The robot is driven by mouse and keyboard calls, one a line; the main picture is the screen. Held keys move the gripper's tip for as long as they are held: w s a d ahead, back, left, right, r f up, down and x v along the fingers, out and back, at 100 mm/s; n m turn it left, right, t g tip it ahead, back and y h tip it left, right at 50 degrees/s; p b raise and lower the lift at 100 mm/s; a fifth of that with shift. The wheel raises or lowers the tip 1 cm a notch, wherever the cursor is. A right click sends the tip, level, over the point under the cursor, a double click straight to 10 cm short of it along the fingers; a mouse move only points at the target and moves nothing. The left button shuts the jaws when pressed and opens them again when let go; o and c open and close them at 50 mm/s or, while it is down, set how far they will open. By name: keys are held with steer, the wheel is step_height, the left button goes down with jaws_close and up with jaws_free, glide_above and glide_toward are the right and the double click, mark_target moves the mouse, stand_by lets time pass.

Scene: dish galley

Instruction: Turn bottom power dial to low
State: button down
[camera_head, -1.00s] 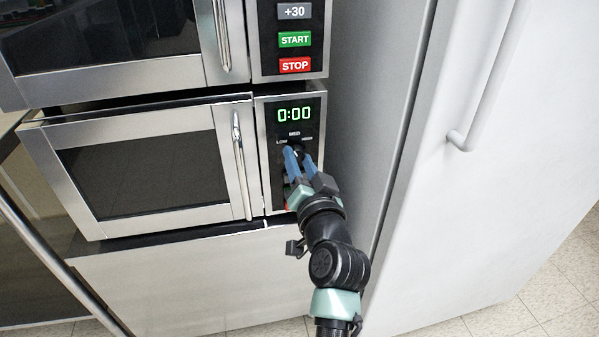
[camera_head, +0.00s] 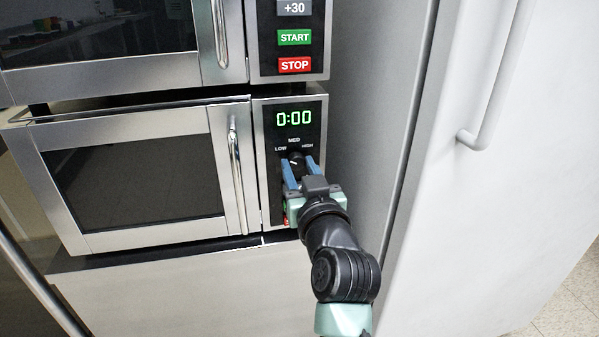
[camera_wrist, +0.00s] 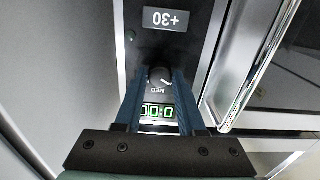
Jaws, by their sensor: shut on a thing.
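The bottom power dial (camera_head: 296,157) is a small black knob below the green 0:00 display (camera_head: 294,117) on the lower microwave's panel. LOW is printed at its upper left, MED above, HIGH at its upper right. My gripper (camera_head: 299,163) has its two blue fingers shut on the dial, one at each side. The upside-down wrist view also shows the dial (camera_wrist: 159,75) between the fingertips. A short pale mark on its face appears to lean to the LOW side. The fingers and wrist hide the panel just below the dial.
An upper microwave (camera_head: 120,78) sits above, with +30, START and STOP buttons. The lower microwave's door handle (camera_head: 238,176) stands out left of the panel. A grey cabinet side (camera_head: 375,60) and a white door with a long handle (camera_head: 503,75) are on the right.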

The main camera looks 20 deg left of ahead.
stand_by(0.4)
steer(key=c, duration=0.5)
jaws_free()
steer(key=shift+s, duration=0.1)
steer(key=p+v, duration=0.2)
steer(key=v, duration=1.1)
